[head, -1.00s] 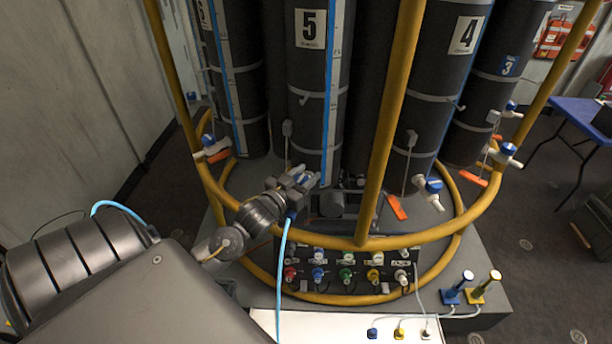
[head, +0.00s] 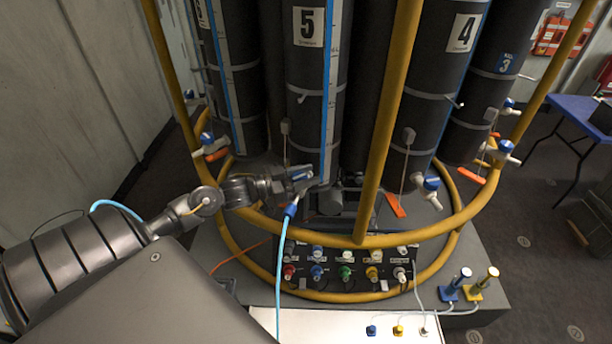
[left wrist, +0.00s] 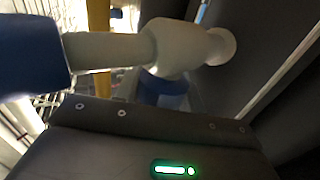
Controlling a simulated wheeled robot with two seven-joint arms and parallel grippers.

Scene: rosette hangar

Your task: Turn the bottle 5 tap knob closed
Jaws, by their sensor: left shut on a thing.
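Bottle 5 (head: 309,85) is a tall dark cylinder with a "5" label, behind the yellow ring rail. My left gripper (head: 303,180) is at its foot, jaws shut. In the left wrist view a white tap body (left wrist: 180,47) comes out of the dark bottle wall, with a large blue end (left wrist: 30,48) at the left. The blue tap knob (left wrist: 163,90) shows below the tap body, partly hidden by my gripper housing (left wrist: 150,135). The fingertips are hidden there; the jaws appear to hold this knob. My right gripper is not in view.
A yellow upright (head: 385,130) and ring rail (head: 330,242) stand close in front of the bottles. A light blue hose (head: 281,270) runs down near my gripper. A panel of coloured connectors (head: 345,272) is below. Bottle 4's tap (head: 431,184) is to the right.

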